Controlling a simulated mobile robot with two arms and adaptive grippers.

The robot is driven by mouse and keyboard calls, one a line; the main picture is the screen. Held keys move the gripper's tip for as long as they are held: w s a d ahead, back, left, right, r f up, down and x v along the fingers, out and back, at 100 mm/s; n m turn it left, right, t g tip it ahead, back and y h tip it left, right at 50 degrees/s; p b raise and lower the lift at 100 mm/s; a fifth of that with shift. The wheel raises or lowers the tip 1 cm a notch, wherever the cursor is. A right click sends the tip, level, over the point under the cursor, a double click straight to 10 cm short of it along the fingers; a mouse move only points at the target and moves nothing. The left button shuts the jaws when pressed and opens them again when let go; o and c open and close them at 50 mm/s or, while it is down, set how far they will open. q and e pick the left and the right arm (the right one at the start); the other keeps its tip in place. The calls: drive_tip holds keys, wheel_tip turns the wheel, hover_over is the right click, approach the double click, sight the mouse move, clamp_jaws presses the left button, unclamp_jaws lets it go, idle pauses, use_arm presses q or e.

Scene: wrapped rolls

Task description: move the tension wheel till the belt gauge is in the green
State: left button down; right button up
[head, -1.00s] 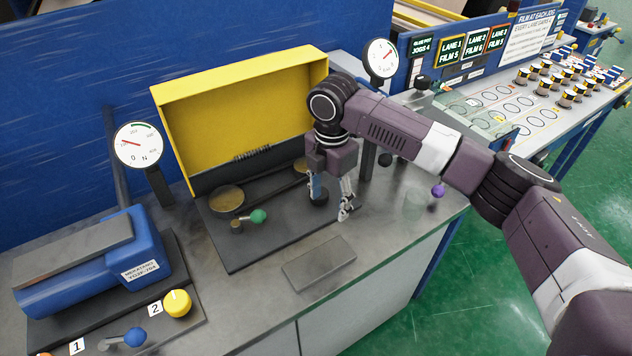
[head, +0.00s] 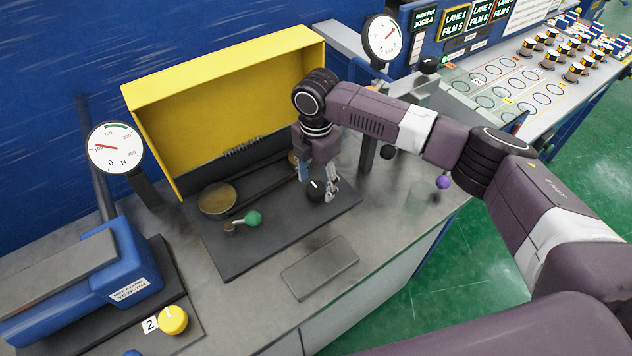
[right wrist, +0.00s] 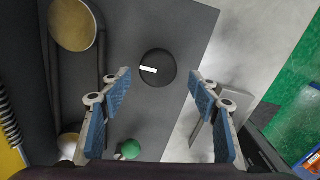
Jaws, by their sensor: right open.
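The tension wheel looks to be a round black knob (head: 315,191) with a white mark, on the dark plate before the open yellow cover. It shows whole in the right wrist view (right wrist: 157,76). My right gripper (head: 318,186) is open, pointing down at the knob, its blue-padded fingers on either side in the picture. In the right wrist view the knob appears just ahead of the fingertips (right wrist: 160,88), with no visible contact. The belt gauge (head: 115,148), marked N, has its red needle near 100, outside the green band at its top. My left gripper is not in view.
The green-knobbed lever (head: 254,218) and brass disc (head: 217,198) sit on the same plate, left of my right gripper. The yellow cover (head: 215,110) stands behind. A second gauge (head: 382,38) and a post are at the right.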

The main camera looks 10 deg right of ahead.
drive_tip(key=shift+w+f, duration=0.1)
drive_tip(key=shift+f, duration=0.5)
drive_tip(key=shift+w+f, duration=0.1)
drive_tip(key=shift+f, duration=0.4)
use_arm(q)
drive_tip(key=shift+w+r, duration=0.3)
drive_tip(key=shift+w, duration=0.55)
use_arm(e)
drive_tip(key=c, duration=1.2)
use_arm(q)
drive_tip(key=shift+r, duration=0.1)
use_arm(e)
drive_tip(key=shift+o, duration=0.2)
